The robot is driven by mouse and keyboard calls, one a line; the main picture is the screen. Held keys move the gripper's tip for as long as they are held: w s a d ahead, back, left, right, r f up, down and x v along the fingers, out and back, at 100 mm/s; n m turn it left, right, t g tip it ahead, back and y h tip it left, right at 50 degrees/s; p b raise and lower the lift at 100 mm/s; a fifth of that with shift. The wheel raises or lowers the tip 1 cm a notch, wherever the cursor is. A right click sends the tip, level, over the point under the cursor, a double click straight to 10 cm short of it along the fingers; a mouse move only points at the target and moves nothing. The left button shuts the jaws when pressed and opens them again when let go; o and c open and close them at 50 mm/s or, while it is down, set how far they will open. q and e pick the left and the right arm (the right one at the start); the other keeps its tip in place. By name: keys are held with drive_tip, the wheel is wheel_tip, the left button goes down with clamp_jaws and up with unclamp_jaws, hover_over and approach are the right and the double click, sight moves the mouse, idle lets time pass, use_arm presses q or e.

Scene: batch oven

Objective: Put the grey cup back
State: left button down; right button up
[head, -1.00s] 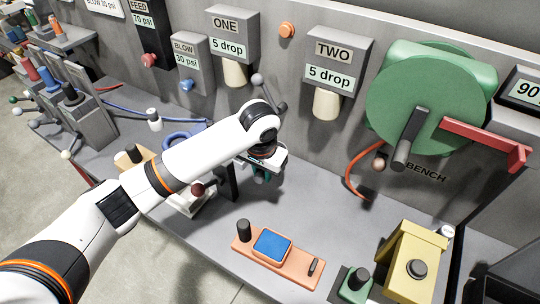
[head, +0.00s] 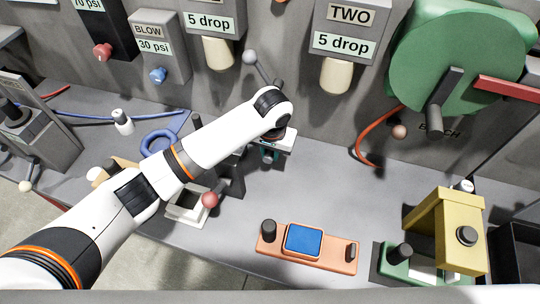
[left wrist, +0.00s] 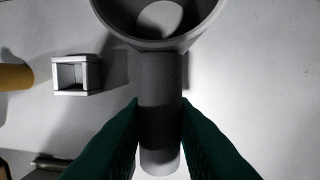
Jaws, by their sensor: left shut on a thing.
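In the left wrist view the grey cup (left wrist: 158,45) shows at the top as a round open mouth, partly cut off by the edge. Its straight handle (left wrist: 160,90) points toward my wrist. The green fingers of my left gripper (left wrist: 160,110) are shut on this handle from both sides. In the head view my left gripper (head: 270,157) is over the middle of the bench, near the back wall. There the cup is hidden behind my gripper and arm. My right gripper is in neither current view.
The grey bench (head: 300,190) has free room right of my left gripper. An orange plate with a blue pad (head: 303,242) lies at its front. A yellow stand (head: 460,235) is at right. A white square frame (left wrist: 77,74) lies left of the cup. A funnel (head: 335,76) hangs under TWO.

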use_arm(q)
wheel_tip(320, 180, down, 3)
drive_tip(key=shift+a+f+p, duration=0.15)
drive_tip(key=shift+f+p, duration=0.05)
drive_tip(key=shift+p, duration=0.1)
drive_tip(key=shift+f, duration=0.15)
drive_tip(key=c, duration=1.2)
unclamp_jaws()
drive_tip(key=shift+c, duration=0.2)
use_arm(e)
drive_tip(key=shift+w+a+r, duration=0.35)
drive_tip(key=shift+a+r, duration=0.05)
drive_tip(key=shift+a, duration=0.3)
drive_tip(key=shift+d, duration=0.2)
use_arm(q)
drive_tip(key=shift+r, duration=0.25)
drive_tip(key=r, duration=0.3)
drive_tip(key=s+r+b, duration=0.1)
drive_tip(key=r, duration=0.7)
drive_tip(key=shift+s+r+b, duration=0.25)
drive_tip(key=shift+s+b, duration=0.05)
drive_tip(key=shift+b, duration=0.1)
use_arm(e)
drive_tip(key=shift+d+f, duration=0.15)
drive_tip(key=shift+f, duration=0.75)
